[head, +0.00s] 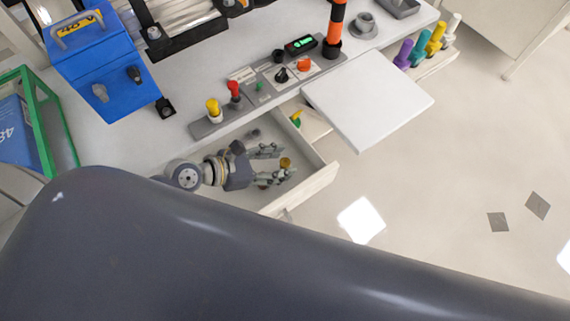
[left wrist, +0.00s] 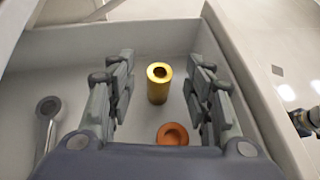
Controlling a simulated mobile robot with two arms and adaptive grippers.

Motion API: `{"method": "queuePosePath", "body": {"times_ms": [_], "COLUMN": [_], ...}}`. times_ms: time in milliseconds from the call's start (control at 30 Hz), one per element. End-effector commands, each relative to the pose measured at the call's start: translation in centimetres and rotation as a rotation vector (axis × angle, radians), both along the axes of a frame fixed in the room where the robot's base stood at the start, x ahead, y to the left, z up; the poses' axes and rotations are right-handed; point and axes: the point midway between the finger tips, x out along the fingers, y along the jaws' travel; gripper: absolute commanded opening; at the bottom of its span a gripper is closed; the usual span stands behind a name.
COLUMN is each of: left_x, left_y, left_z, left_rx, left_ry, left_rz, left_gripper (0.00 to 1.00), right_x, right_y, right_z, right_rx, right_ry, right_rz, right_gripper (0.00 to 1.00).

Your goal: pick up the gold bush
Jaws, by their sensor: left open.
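The gold bush (left wrist: 157,88) is a short, upright hollow cylinder inside an open drawer. In the left wrist view it stands between and a little beyond my open left gripper's fingers (left wrist: 160,100), with gaps on both sides. In the head view my left gripper (head: 281,163) is over the drawer, with the gold bush (head: 286,162) showing by its fingertips. I cannot tell there whether they touch.
An orange ring-like part (left wrist: 172,134) and a grey metal part (left wrist: 47,112) lie in the drawer (head: 318,182). The drawer walls stand close around my gripper. A white board (head: 370,98) juts out beside it, and a blue box (head: 100,65) stands on the bench.

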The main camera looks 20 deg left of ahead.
Motion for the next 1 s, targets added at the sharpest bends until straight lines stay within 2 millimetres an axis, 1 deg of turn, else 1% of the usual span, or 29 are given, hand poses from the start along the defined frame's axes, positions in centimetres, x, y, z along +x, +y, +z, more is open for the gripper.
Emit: {"method": "queuePosePath", "body": {"times_ms": [33,167,433,467,500,567,600,633,667,933,1000], "left_x": [0.6,1.3,1.4,1.4,1.4,1.4,1.4,1.4,1.4,1.4,1.4], "left_y": [-0.6,-1.5,-1.6,-1.6,-1.6,-1.6,-1.6,-1.6,-1.6,-1.6,-1.6], "left_z": [-0.3,-1.0,-1.2,-1.2,-1.2,-1.2,-1.2,-1.2,-1.2,-1.2,-0.8], "left_rx": [-0.004,-0.002,0.0,0.0,0.0,0.0,0.0,0.0,0.0,0.0,-0.001], "left_ry": [-0.002,-0.001,0.0,0.0,0.0,0.0,0.0,0.0,0.0,-0.001,-0.001], "left_rz": [0.002,0.001,0.0,0.0,0.0,0.0,0.0,0.0,0.0,0.001,0.0], "left_gripper": [0.47,0.47,0.47,0.42,0.33,0.2,0.11,0.04,0.0,0.0,0.0], "right_x": [0.0,0.0,0.0,0.0,0.0,0.0,0.0,0.0,0.0,0.0,0.0], "right_y": [0.0,0.0,0.0,0.0,0.0,0.0,0.1,0.1,0.1,0.4,0.4], "right_z": [0.0,0.1,0.1,0.1,0.1,0.1,0.1,0.1,0.1,0.1,0.2], "right_rx": [0.0,0.0,0.0,0.0,0.0,0.0,0.001,0.001,0.001,0.004,0.004], "right_ry": [0.0,0.0,0.0,0.0,0.0,0.0,0.0,0.0,0.0,0.0,0.0], "right_rz": [0.0,-0.001,-0.001,-0.001,-0.002,-0.002,-0.002,-0.002,-0.002,-0.004,-0.004], "right_gripper": [0.99,0.99,0.99,0.99,0.99,0.99,0.99,0.99,0.99,0.99,0.99]}}
